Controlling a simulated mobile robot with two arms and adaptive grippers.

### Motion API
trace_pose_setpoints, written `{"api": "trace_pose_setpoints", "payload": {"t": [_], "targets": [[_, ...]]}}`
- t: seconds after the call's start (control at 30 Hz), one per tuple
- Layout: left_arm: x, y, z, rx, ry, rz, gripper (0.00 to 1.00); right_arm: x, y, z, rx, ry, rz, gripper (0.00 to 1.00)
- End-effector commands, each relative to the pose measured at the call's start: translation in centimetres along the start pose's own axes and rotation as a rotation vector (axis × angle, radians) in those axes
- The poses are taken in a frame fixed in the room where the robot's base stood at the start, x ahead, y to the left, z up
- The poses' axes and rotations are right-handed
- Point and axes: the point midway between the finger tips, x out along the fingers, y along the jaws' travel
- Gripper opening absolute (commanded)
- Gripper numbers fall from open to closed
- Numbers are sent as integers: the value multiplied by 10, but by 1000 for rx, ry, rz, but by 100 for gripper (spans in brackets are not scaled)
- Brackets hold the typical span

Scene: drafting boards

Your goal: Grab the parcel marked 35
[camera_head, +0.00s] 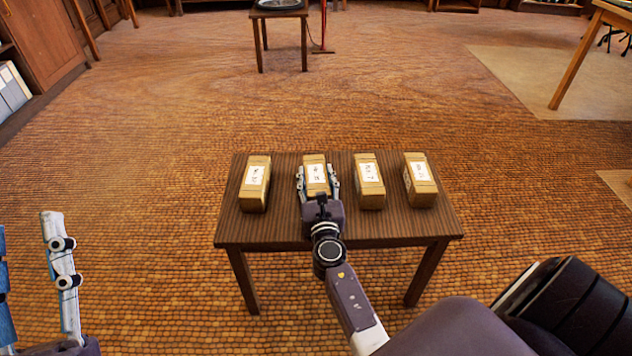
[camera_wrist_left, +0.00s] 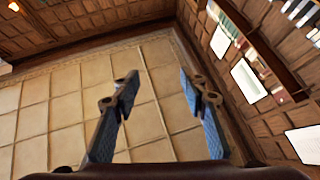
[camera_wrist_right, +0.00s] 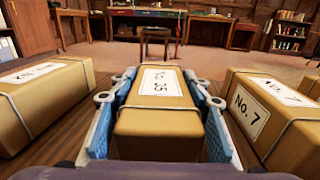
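The parcel marked 35 (camera_head: 316,187) is a tan box with a white label and a string, second from the left in a row on a small striped wooden table (camera_head: 285,229). In the right wrist view the parcel (camera_wrist_right: 158,122) stands between my fingers and its label reads No. 35. My right gripper (camera_head: 316,169) is open, with one finger on each side of the parcel, close to its sides. I cannot tell whether the pads touch it. My left gripper (camera_head: 24,226) is open and empty, well left of the table; its fingers also show in the left wrist view (camera_wrist_left: 158,78).
A similar parcel (camera_head: 255,185) stands left of it, its number unclear. A parcel marked No. 7 (camera_wrist_right: 285,128) stands close on the right, and another parcel (camera_head: 420,183) stands beyond it. A small table (camera_head: 280,14) is at the back. The floor between is clear.

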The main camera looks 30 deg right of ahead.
Motion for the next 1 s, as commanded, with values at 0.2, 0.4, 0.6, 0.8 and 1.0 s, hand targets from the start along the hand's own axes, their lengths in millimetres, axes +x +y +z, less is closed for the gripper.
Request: {"api": "trace_pose_setpoints", "payload": {"t": [0.2,0.4,0.6,0.8,1.0], "targets": [[0,0,0,0,-1,0,40,0,0,0,0,0,0,18],[0,0,0,0,-2,0,40,0,0,2,0,-3,0,4],[0,0,1,-1,-6,0,40,0,0,2,0,-3,0,4],[1,-1,12,1,-59,-3,40,0,0,6,1,-3,0,4],[-2,-5,40,7,-194,-8,40,0,0,14,0,-3,0,4]]}}
